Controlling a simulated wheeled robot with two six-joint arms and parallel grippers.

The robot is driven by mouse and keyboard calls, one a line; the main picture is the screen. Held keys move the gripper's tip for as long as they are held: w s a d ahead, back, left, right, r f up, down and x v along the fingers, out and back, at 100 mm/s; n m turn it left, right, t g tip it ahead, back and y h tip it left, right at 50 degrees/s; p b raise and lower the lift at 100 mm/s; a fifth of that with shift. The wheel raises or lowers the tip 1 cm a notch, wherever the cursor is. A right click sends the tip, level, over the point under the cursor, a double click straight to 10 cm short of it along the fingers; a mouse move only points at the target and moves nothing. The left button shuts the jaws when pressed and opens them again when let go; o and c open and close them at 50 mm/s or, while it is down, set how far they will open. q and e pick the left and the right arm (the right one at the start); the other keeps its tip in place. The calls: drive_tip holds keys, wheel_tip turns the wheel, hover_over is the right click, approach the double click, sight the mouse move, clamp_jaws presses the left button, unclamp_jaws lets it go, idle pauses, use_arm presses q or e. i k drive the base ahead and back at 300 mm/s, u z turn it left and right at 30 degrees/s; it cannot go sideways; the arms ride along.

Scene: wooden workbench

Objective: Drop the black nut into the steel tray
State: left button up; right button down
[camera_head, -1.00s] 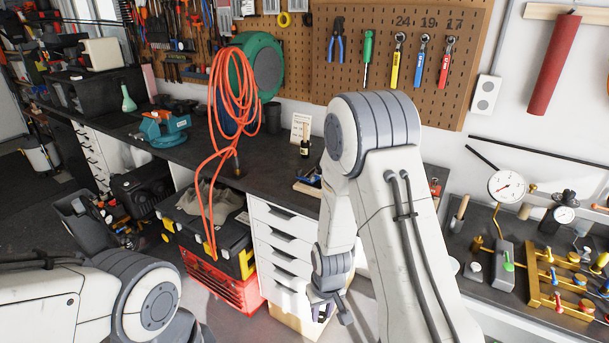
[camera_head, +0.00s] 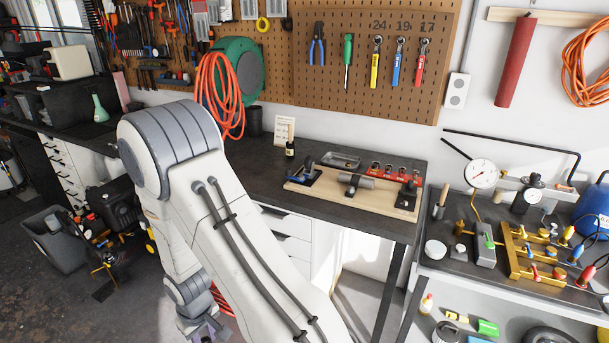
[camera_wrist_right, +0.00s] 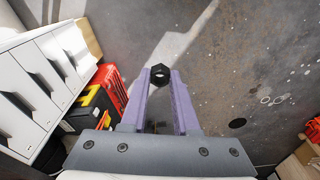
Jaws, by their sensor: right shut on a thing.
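The black nut (camera_wrist_right: 160,75) is held between the fingertips of my right gripper (camera_wrist_right: 160,78) in the right wrist view, with the floor below it. In the head view my right gripper (camera_head: 205,330) shows only partly at the bottom edge, below the bench top, and the nut cannot be made out there. A shallow grey tray (camera_head: 341,161), which looks like the steel tray, lies on the workbench (camera_head: 262,178) at the back. It is up and to the right of the gripper, well apart from it. My left gripper is out of view.
A wooden board (camera_head: 400,208) with clamps and a cylinder lies in front of the tray. A small dark bottle (camera_head: 290,148) and a card (camera_head: 284,131) stand left of it. A side bench (camera_head: 455,262) with gauges and a brass manifold (camera_head: 525,255) is at the right.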

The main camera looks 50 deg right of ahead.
sight(344, 162)
drive_tip(key=u, duration=0.05)
drive_tip(key=i, duration=0.7)
drive_tip(key=z, duration=0.7)
drive_tip(key=i, duration=0.65)
drive_tip(key=z, duration=0.75)
